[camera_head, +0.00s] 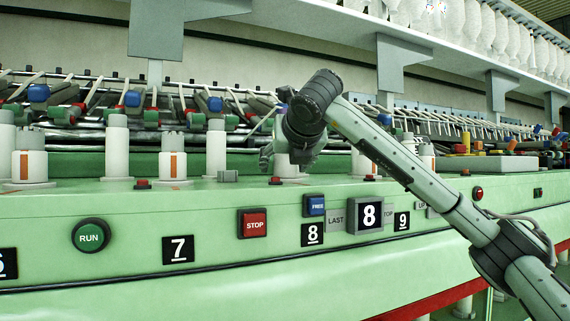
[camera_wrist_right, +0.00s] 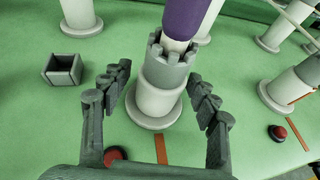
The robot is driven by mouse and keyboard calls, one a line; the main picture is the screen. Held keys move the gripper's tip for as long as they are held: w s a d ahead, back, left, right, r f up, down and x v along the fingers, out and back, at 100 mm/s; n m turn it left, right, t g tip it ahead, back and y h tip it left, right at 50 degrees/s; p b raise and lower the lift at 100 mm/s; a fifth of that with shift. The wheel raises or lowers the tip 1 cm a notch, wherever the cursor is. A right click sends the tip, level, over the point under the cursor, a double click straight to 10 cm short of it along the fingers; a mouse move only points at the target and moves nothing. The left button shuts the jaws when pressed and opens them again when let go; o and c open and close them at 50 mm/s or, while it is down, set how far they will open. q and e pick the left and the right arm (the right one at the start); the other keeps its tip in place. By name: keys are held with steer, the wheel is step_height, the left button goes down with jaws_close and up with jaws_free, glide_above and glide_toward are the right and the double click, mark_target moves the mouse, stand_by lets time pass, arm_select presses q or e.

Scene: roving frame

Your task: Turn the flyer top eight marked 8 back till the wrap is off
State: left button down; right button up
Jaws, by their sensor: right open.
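A white post (camera_wrist_right: 155,100) with a grey notched top (camera_wrist_right: 167,70) stands between the fingers in the right wrist view. A dark purple piece (camera_wrist_right: 187,18) rises from that top; I cannot tell whether a wrap is around it. My right gripper (camera_wrist_right: 161,88) is open, one finger on each side of the post, with gaps visible. In the head view my right gripper (camera_head: 278,158) is over the row of posts, above the plate marked 8 (camera_head: 312,235), and hides most of the post behind it. My left gripper is not in view.
Neighbouring white posts (camera_head: 173,165) stand close by. A small open grey box (camera_wrist_right: 62,70) and red buttons (camera_wrist_right: 278,133) sit on the deck.

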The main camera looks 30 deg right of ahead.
jaws_close()
stand_by(0.4)
